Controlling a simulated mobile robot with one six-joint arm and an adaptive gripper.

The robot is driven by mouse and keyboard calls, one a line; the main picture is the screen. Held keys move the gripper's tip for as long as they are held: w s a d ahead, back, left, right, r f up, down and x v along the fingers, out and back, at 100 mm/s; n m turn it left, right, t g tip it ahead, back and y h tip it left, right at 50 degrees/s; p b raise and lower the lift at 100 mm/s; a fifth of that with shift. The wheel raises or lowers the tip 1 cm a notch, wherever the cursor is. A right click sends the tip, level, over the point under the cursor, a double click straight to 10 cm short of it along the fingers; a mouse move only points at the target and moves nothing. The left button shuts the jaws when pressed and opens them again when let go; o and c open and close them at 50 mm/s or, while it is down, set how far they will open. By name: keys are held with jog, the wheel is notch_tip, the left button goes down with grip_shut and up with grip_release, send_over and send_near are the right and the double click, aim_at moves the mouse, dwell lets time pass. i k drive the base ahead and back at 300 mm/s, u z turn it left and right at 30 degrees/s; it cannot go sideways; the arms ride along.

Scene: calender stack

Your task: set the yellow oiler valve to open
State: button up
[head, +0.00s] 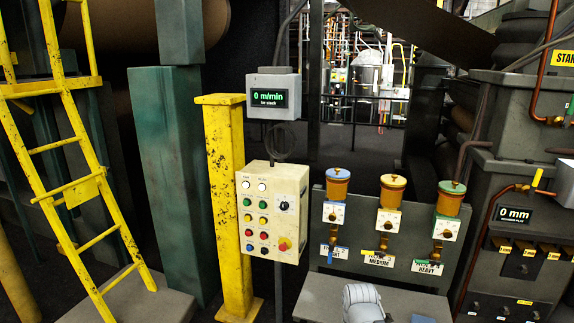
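The yellow oiler (391,191) is the middle one of three oilers on a dark grey panel, in the head view. Below the plate, brass-coloured pipework leads down to a small yellow lever (371,252), just above the label reading MEDIUM (379,260). The lever seems to lie roughly sideways, but it is too small to tell its exact setting.
The blue-capped oiler (337,184) stands left and the green-capped oiler (450,198) right, close by. A push-button box (272,212) and yellow post (231,200) are further left. A grey ledge (320,292) lies below the panel. A machine stack (500,200) borders the right.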

aim_at(382, 254)
jog(key=k, duration=1.3)
jog(key=z, duration=0.3)
jog(key=i, duration=0.7)
jog(key=z, duration=0.35)
jog(key=i, duration=1.2)
jog(key=u, duration=0.55)
